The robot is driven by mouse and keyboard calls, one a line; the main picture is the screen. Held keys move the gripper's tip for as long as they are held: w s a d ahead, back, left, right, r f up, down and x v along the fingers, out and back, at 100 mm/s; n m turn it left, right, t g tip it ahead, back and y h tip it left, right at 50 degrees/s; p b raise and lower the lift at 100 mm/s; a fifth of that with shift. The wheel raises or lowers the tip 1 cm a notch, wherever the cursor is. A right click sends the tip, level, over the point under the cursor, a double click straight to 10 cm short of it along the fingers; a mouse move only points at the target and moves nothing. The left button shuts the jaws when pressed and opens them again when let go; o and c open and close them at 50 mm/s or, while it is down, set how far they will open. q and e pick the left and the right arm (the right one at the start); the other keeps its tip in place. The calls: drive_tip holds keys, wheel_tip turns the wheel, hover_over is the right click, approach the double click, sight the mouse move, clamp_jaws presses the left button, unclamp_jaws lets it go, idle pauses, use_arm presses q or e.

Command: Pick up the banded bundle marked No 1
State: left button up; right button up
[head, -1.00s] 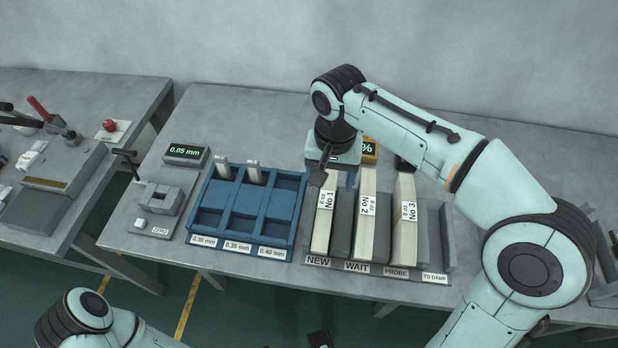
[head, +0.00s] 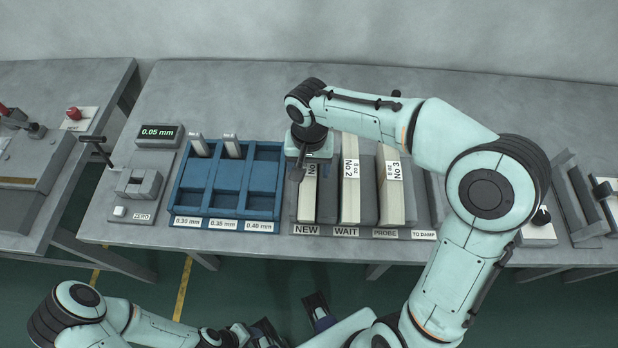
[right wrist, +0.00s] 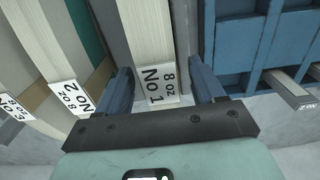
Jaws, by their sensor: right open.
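The bundle marked No 1 (head: 307,205) stands in the NEW slot of the grey rack, a pale block of stacked sheets. Its label also shows in the right wrist view (right wrist: 158,88). My right gripper (head: 303,172) is over the far end of this bundle and hides part of its label. In the right wrist view my right gripper (right wrist: 162,88) is open, with one blue finger on each side of the bundle's labelled end. Gaps show between fingers and bundle.
Bundles No 2 (head: 350,200) and No 3 (head: 391,205) stand to the right in the same rack, with grey dividers between. A blue tray (head: 227,212) with thickness labels is close on the left.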

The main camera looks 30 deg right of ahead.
drive_tip(key=shift+f, duration=0.95)
drive_tip(key=shift+r, duration=0.1)
clamp_jaws()
